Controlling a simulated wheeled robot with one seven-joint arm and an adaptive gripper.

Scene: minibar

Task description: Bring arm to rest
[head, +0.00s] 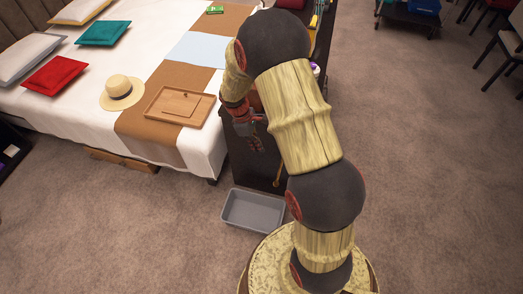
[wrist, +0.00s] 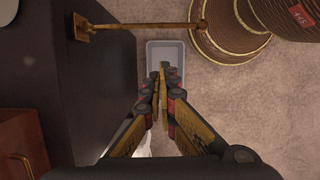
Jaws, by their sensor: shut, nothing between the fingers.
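My gripper (wrist: 162,82) points down in the wrist view, its fingers together and empty. In the head view my gripper (head: 256,140) hangs beside the front of a dark cabinet (head: 247,166), at the foot of the bed. My arm is bent, rising from my base and folding over at the top. Below the gripper, a grey bin (head: 254,211) stands on the carpet; it also shows behind the fingers in the wrist view (wrist: 165,48).
The bed (head: 205,150) holds a wooden tray (head: 152,104), a straw hat (head: 121,92) and several cushions. In the wrist view a brass bar handle (wrist: 140,25) juts near the fingers, and a reddish-brown drawer (wrist: 20,145) is lower left. Open carpet (head: 440,170) lies to the right.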

